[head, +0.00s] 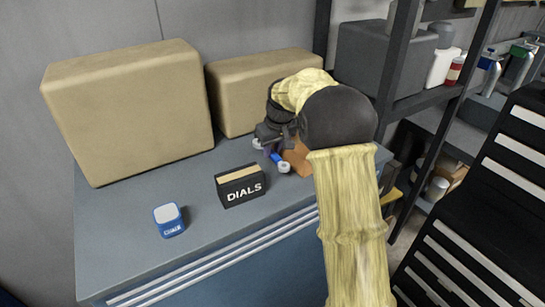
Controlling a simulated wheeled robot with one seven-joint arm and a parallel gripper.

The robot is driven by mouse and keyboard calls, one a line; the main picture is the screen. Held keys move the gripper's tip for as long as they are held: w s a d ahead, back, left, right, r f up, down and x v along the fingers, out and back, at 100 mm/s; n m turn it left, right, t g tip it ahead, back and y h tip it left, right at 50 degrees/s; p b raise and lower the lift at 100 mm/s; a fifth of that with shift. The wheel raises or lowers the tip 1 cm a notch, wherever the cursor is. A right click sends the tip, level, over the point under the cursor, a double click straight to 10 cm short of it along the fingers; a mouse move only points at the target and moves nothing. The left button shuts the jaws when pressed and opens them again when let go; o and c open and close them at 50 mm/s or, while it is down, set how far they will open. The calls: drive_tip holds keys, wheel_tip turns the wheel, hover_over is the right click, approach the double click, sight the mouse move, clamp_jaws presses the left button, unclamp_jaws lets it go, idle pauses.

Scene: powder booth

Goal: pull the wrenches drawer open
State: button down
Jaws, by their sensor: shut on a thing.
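My gripper (272,142) is over the back right of the blue-grey workbench, at the end of my yellow-sleeved arm. It is shut on a small blue piece with whitish round ends (278,158). An orange-brown block (298,158) is right beside this piece, partly hidden by my arm; I cannot tell whether they are joined. No label reading wrenches can be made out. The workbench (215,245) has long silver strips along its front, and my arm covers the right part of that front. A black cabinet (470,230) with several white-striped drawer fronts stands at the right.
A black box marked DIALS (240,186) and a small blue-and-white block (169,219) stand on the bench. Two large tan boxes (130,110) (250,85) fill its back. A dark shelf rack (398,60) stands close to the right.

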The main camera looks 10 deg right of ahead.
sight(274, 154)
drive_tip(key=shift+d+r, duration=0.1)
drive_tip(key=shift+d, duration=0.05)
drive_tip(key=shift+w, duration=0.1)
drive_tip(key=shift+a+f, duration=0.2)
drive_tip(key=shift+f, duration=0.25)
drive_tip(key=shift+d+f+p, duration=0.25)
drive_tip(key=shift+f+p, duration=0.1)
drive_tip(key=shift+f, duration=0.2)
drive_tip(key=shift+d+f+p, duration=0.2)
drive_tip(key=shift+f+p, duration=0.15)
drive_tip(key=shift+f, duration=0.5)
drive_tip(key=shift+a, duration=0.7)
drive_tip(key=shift+f, duration=0.15)
drive_tip(key=c, duration=1.3)
unclamp_jaws()
drive_tip(key=shift+d, duration=0.35)
drive_tip(key=shift+o, duration=0.2)
